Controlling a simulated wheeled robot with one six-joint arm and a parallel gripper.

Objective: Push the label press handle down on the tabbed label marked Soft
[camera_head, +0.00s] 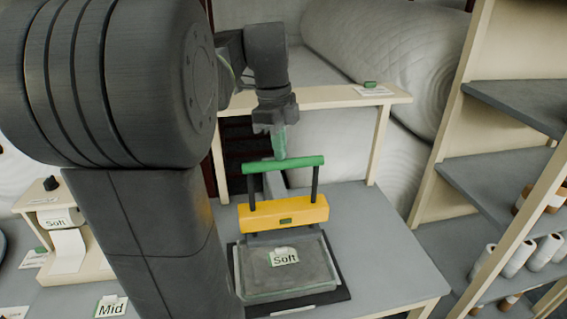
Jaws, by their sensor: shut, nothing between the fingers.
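The label press has a green bar handle (284,164) on two dark posts. Below them is a yellow press block (283,213). In front of the block, a tray (313,281) with a clear rim sits on a dark base. A label marked Soft (285,258) lies on the grey bed of the tray. My gripper (280,155) is shut and empty, pointing down at the middle of the green handle. Its tips are at or just behind the bar; I cannot tell if they touch it.
Left, beside my arm, a cream dispenser (72,262) bears another Soft label. A Mid label (111,306) lies at the lower left. A cream frame (331,97) stands behind the press. Shelves (500,185) with small rolls stand right. The grey table (380,245) is bare right of the press.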

